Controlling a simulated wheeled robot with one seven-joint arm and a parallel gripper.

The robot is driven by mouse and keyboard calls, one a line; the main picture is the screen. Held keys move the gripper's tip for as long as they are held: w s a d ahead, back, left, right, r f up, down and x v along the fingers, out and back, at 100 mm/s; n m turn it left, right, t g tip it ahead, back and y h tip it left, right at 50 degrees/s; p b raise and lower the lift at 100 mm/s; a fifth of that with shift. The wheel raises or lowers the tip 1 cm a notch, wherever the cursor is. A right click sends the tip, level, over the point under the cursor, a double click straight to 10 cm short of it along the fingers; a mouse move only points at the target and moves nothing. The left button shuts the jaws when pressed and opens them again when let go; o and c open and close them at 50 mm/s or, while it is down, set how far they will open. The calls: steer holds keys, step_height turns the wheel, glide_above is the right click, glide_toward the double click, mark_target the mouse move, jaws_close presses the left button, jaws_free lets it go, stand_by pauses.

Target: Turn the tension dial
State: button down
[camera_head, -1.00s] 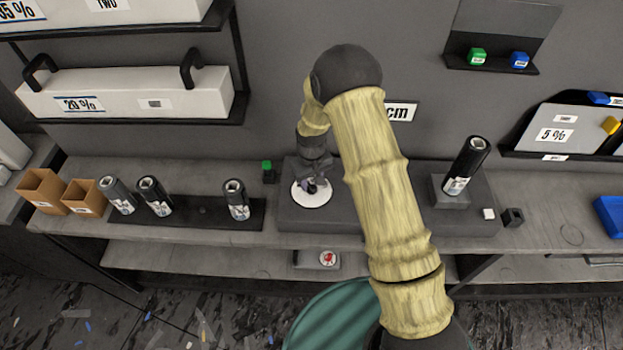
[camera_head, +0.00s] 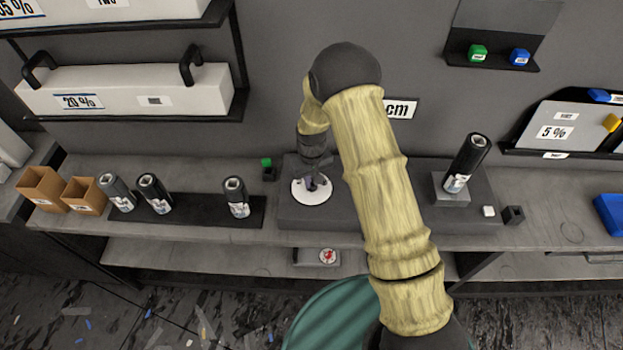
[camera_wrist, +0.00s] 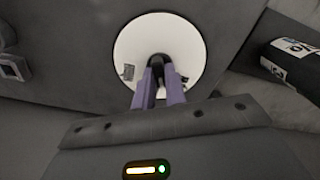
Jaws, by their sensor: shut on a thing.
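The tension dial (camera_head: 305,195) is a round white disc on the dark block on the bench, left of my forearm in the head view. In the wrist view the white dial (camera_wrist: 190,45) fills the top middle, with a dark knob (camera_wrist: 157,62) at its centre. A small grey mark shows on its left side. My gripper (camera_wrist: 160,74) has its two purple fingers on either side of the knob, shut on it. In the head view my gripper (camera_head: 314,181) points down onto the dial, and the knob is mostly hidden.
A black roll (camera_head: 466,163) stands on the block's right end; another dark roll (camera_wrist: 295,62) lies close at the wrist view's right. Several dark rolls (camera_head: 154,195) and two cardboard boxes (camera_head: 83,195) stand at left. A small green-topped item (camera_head: 267,168) sits left of the dial.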

steer(key=m+b, duration=0.2)
steer(key=m, duration=0.2)
steer(key=m+b, duration=0.1)
steer(key=m, duration=0.3)
steer(key=shift+m, duration=0.3)
steer(key=m, duration=0.4)
steer(key=shift+m, duration=0.3)
steer(key=m+p, duration=0.1)
steer(key=m, duration=0.3)
steer(key=shift+r, duration=0.1)
steer(key=c, duration=1.4)
jaws_free()
steer(key=shift+c, duration=0.2)
step_height(320, 180, up, 17)
steer(key=b, duration=0.3)
steer(key=shift+r, duration=0.15)
